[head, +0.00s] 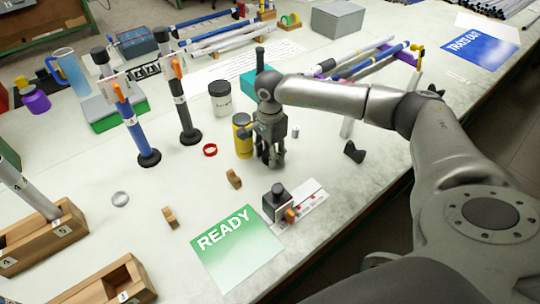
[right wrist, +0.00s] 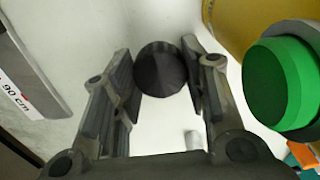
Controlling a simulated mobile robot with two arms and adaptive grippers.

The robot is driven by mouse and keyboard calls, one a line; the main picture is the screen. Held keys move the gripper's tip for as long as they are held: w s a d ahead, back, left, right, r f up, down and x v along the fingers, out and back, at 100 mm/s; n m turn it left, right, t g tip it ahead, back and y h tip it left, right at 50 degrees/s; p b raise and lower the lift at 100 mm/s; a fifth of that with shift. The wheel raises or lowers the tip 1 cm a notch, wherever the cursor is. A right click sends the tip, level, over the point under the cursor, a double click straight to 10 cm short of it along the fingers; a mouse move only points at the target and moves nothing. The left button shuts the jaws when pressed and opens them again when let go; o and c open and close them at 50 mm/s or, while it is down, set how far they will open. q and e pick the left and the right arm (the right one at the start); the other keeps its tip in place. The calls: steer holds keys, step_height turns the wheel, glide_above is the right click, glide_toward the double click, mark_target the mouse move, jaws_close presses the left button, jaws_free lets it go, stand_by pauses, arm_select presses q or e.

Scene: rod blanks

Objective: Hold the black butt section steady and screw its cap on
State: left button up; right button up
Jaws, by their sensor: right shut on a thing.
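My right gripper (head: 270,158) points down over the pale table and is shut on a round, dark piece, which looks like the black cap (right wrist: 160,70). In the right wrist view the piece sits between the fingertips (right wrist: 162,78). A black rod, which looks like the butt section (head: 186,115), stands upright on a round dark foot, left of and apart from my right gripper. An orange clip (head: 177,68) is at its upper part. My left gripper is not in view.
A yellow can (head: 242,140) stands close beside my right gripper. A blue rod (head: 131,122) stands left of the black one. A red ring (head: 210,150), wooden blocks (head: 233,179) and a dark fixture (head: 278,195) lie around. The green READY sheet (head: 238,248) is bare.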

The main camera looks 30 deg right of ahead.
steer(key=shift+r, duration=0.1)
steer(key=shift+r+b, duration=0.3)
steer(key=shift+r, duration=0.2)
steer(key=s+a+r+b, duration=0.2)
steer(key=s+a+r, duration=0.6)
steer(key=s+r, duration=0.3)
steer(key=shift+a+r+b, duration=0.2)
steer(key=shift+r+b, duration=0.2)
steer(key=shift+r, duration=0.05)
steer(key=shift+s+f, duration=0.1)
steer(key=shift+s, duration=0.05)
